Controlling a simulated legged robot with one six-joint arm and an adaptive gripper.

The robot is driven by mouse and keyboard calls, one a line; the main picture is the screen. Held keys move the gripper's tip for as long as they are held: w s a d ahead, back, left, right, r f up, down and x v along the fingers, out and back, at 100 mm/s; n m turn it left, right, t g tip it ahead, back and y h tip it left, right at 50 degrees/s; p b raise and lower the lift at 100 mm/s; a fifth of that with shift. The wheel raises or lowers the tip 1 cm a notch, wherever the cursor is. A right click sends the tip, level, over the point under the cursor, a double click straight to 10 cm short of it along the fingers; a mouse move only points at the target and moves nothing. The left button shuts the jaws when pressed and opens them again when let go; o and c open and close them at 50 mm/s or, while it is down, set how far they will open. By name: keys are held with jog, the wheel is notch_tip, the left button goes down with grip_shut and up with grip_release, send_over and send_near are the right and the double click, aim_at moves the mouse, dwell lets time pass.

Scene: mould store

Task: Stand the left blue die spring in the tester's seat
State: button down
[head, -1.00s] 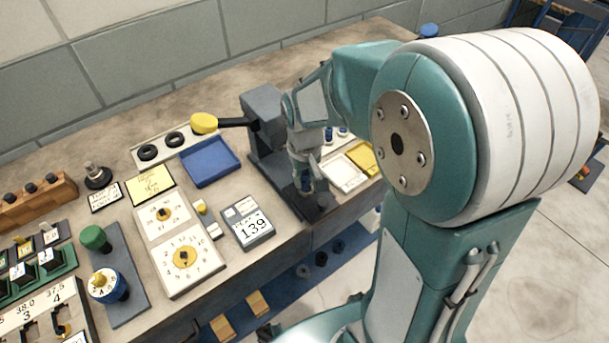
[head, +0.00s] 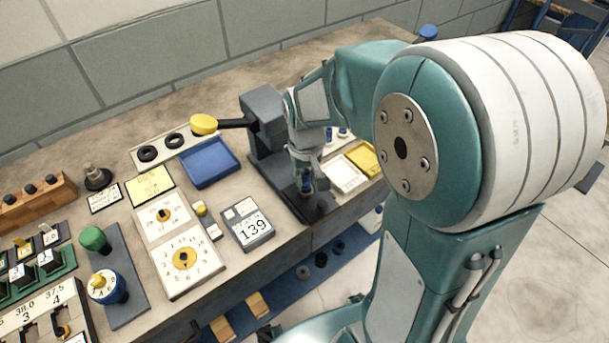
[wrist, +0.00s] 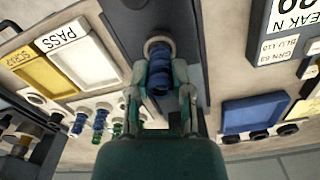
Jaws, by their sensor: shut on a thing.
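My gripper (wrist: 160,98) is shut on a blue die spring (wrist: 159,72), with one finger on each side of it. The spring's far end is at the round pale seat (wrist: 157,44) on the dark base plate of the tester (wrist: 126,18). I cannot tell whether the spring is fully down in the seat. In the head view the tester (head: 262,122) is a dark grey press with a yellow-ended lever, and my gripper (head: 305,188) is low over its base, with the blue spring showing between the fingers.
Other blue and green springs (wrist: 100,118) stand in a row beside the gripper. The white PASS tray (wrist: 75,55) and yellow SCRAP tray (wrist: 36,78) lie past them.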

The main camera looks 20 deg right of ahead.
jog(key=shift+f, duration=0.85)
dwell(0.6)
jog(key=shift+c, duration=2.2)
grip_release()
jog(key=o, duration=0.4)
jog(key=shift+r, duration=3.75)
